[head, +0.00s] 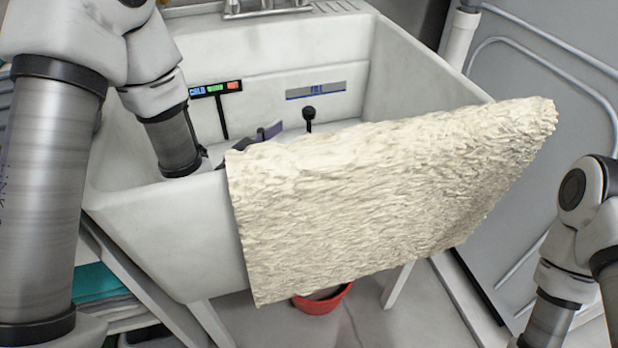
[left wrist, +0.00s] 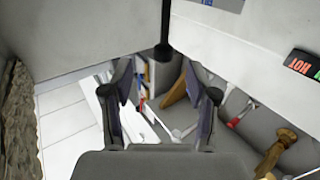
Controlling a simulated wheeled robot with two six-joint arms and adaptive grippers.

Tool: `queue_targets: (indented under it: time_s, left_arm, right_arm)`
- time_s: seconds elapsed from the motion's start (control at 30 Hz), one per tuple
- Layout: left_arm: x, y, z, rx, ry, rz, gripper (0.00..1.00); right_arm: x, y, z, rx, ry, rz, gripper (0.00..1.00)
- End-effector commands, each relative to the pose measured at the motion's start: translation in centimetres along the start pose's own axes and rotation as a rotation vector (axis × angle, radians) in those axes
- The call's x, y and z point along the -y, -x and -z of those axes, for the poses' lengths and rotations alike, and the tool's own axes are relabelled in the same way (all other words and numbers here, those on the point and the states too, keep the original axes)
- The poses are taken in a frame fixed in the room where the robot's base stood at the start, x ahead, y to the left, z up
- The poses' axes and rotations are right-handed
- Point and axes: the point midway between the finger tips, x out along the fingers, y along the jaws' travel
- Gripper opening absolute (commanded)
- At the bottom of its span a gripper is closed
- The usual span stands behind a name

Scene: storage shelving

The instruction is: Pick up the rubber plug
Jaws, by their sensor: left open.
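A black piece with a round head on a thin stem (head: 309,114) stands inside the white sink (head: 165,232) in front of the FILL label. It may be the rubber plug; I cannot tell for certain. In the left wrist view the black piece (left wrist: 164,40) reaches down from the top, its round end just ahead of the gap between the fingers, apart from both. My left gripper (head: 268,132) is inside the sink, left of the black piece and partly hidden by the sink wall and towel. In the left wrist view it (left wrist: 163,92) is open and empty.
A cream towel (head: 380,195) hangs over the sink's front rim and hides much of the basin. A label with a black bar (head: 223,115) is left of the black piece. A red bucket (head: 322,301) is below the sink. My right arm is at the right edge.

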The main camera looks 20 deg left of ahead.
Motion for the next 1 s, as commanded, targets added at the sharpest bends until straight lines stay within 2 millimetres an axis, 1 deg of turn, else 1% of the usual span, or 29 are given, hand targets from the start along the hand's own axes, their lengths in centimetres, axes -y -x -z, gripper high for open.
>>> queue_targets:
  time_s: [0.17, 0.27, 0.37, 0.43, 0.53, 0.7, 0.73, 0.77, 0.8, 0.87, 0.9, 1.0]
  left_arm:
    - [0.0, -2.4, 0.1, -0.003, -0.005, -0.003, 0.59]
    - [0.2, -3.8, 0.1, -0.005, -0.004, -0.001, 0.59]
    - [0.6, -5.7, 0.1, -0.006, -0.005, -0.001, 0.59]
    - [0.5, -6.8, 0.2, -0.003, -0.005, -0.002, 0.59]
    - [0.5, -7.5, 0.4, -0.002, -0.002, 0.0, 0.59]
    - [0.6, -7.5, 0.5, -0.001, 0.0, 0.0, 0.59]
    - [0.6, -7.5, 0.5, -0.001, 0.0, 0.0, 0.52]
    - [0.6, -7.5, 0.5, -0.001, 0.0, 0.0, 0.41]
    - [0.6, -7.5, 0.5, -0.001, -0.001, 0.0, 0.27]
    - [0.6, -7.5, 0.5, -0.001, -0.001, 0.0, 0.06]
    - [0.6, -7.5, 0.5, -0.001, -0.001, 0.0, 0.0]
    - [0.6, -7.5, 0.5, -0.002, -0.001, 0.0, 0.0]
  right_arm:
    - [0.0, -0.5, 0.0, -0.001, 0.0, 0.0, 0.4]
    - [0.0, -1.3, 0.0, -0.001, 0.0, 0.0, 0.4]
    - [0.0, -2.4, 0.0, -0.001, 0.0, 0.0, 0.4]
    - [0.0, -2.5, 0.0, 0.0, 0.0, 0.0, 0.4]
    - [0.0, -2.6, 0.0, 0.0, 0.0, 0.0, 0.4]
    - [0.0, -2.5, 0.0, 0.0, 0.0, 0.0, 0.4]
    - [0.0, -2.5, 0.0, 0.0, 0.0, 0.0, 0.4]
    - [0.0, -2.5, 0.0, -0.001, 0.0, 0.0, 0.4]
    - [0.0, -2.5, 0.0, 0.0, 0.0, 0.0, 0.4]
    - [0.0, -2.5, 0.0, 0.0, 0.0, 0.0, 0.4]
    - [0.0, -2.5, 0.0, 0.0, 0.0, 0.0, 0.4]
    - [0.0, -2.5, 0.0, 0.0, 0.0, 0.0, 0.4]
